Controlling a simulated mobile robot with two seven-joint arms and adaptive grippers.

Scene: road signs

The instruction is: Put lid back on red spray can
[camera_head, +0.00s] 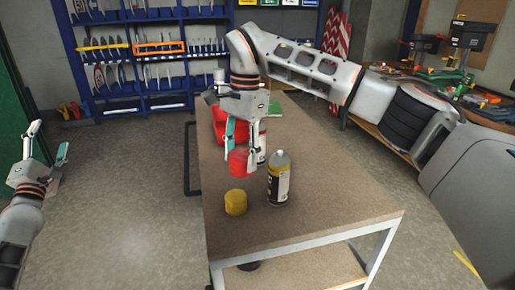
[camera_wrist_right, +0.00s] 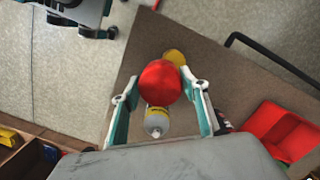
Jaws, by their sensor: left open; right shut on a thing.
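A red lid (camera_head: 239,163) is between the fingers of my right gripper (camera_head: 240,156), held above the table. In the right wrist view the red lid (camera_wrist_right: 160,82) sits between both fingers. A spray can with red on its label (camera_head: 262,147) stands on the table just behind the gripper, partly hidden by it. In the wrist view a dark and red piece of a can (camera_wrist_right: 222,122) shows beside the right finger, mostly hidden. My left gripper (camera_head: 48,142) is open and empty, off the table at the far left.
A yellow-labelled can (camera_head: 279,182) stands upright without a lid, with a yellow lid (camera_head: 235,203) left of it. A red bin (camera_head: 219,120) is at the table's back left. The table's front right (camera_head: 340,195) is clear.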

